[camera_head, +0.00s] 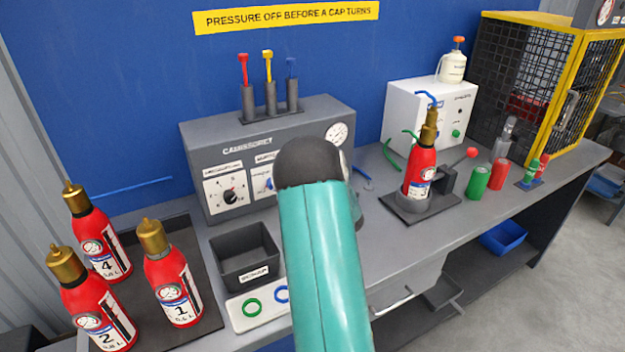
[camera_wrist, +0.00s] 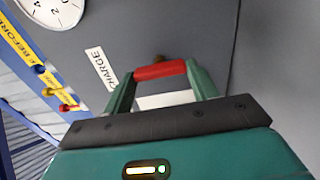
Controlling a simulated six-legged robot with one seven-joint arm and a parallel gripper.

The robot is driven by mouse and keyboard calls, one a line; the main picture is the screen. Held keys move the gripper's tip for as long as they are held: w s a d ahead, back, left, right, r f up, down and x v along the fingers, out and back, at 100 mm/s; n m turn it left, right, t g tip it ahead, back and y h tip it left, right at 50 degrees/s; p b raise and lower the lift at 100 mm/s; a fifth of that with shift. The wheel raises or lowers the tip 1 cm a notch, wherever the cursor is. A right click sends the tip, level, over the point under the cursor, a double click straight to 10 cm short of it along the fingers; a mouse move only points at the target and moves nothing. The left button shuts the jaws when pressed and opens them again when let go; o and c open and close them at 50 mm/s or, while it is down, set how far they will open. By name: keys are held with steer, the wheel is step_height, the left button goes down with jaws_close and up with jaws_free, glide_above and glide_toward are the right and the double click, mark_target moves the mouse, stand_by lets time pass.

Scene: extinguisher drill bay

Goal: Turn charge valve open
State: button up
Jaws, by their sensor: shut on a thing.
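The charge valve's red handle (camera_wrist: 158,71) sits between my fingertips in the wrist view, on a grey panel beside a white CHARGE label (camera_wrist: 101,69). My gripper (camera_wrist: 161,76) is shut on this handle, with one teal finger at each end of it. A small brass-coloured part shows just behind the handle. The handle lies roughly level across the wrist picture; I cannot tell how far the valve is turned. In the head view my own arm covers the valve and the gripper, in front of the grey charging console (camera_head: 240,148).
A pressure gauge (camera_head: 338,132) is on the console; its face also shows in the wrist view (camera_wrist: 52,8). A numbered red extinguisher (camera_head: 421,172) stands in a holder at right. Several extinguishers stand in a tray (camera_head: 205,338) at left, near a black bin (camera_head: 245,258).

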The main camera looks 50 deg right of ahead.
steer(key=o, duration=1)
steer(key=v, duration=1.4)
